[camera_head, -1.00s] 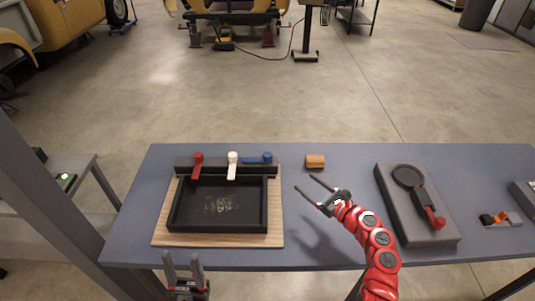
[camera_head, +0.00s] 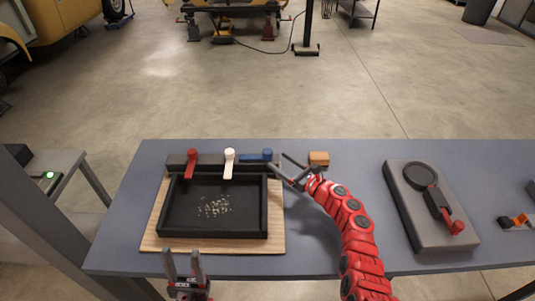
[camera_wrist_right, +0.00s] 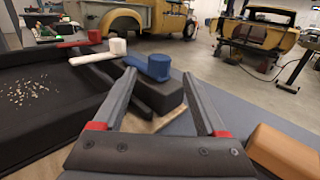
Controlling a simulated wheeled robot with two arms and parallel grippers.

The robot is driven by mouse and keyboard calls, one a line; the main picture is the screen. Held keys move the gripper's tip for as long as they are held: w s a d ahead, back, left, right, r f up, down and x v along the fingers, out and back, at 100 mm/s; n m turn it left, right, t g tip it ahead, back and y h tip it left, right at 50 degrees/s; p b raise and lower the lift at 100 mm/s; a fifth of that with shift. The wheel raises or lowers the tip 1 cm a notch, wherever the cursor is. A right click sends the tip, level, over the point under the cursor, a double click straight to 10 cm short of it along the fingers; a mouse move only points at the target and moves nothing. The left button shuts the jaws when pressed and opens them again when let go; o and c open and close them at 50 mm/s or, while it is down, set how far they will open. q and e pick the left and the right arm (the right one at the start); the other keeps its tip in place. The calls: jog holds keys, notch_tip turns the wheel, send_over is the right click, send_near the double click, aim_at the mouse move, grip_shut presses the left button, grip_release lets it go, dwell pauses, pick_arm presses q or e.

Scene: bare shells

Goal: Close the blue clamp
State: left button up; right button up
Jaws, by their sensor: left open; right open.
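The blue clamp (camera_head: 258,156) sits at the right end of the dark bar behind the black tray (camera_head: 175,208). Its lever lies along the bar, while the red clamp (camera_head: 192,162) and white clamp (camera_head: 229,163) have levers pointing toward the tray. In the right wrist view the blue clamp's round knob (camera_wrist_right: 159,67) shows just beyond and between my fingers. My right gripper (camera_head: 277,162) is open and empty, its fingertips close to the blue clamp; I cannot tell whether they touch. My left gripper (camera_head: 184,257) is open and empty at the table's front edge.
A wooden block (camera_head: 319,158) lies right of the clamps, close to my right gripper. A grey device with a round black disc and red-knobbed lever (camera_head: 430,210) stands on the right. A wooden board (camera_head: 160,240) lies under the tray. Bare blue-grey table (camera_head: 300,256) lies between.

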aim_at(271, 156)
jog(key=b+x, duration=0.1)
jog(key=x, duration=0.2)
jog(key=b+x, duration=0.1)
jog(key=x, duration=0.2)
jog(key=shift+a+f, duration=0.1)
jog(key=shift+f, duration=0.15)
jog(key=shift+w+a+r, duration=0.2)
jog(key=shift+w, duration=0.05)
grip_shut()
dwell(1.0)
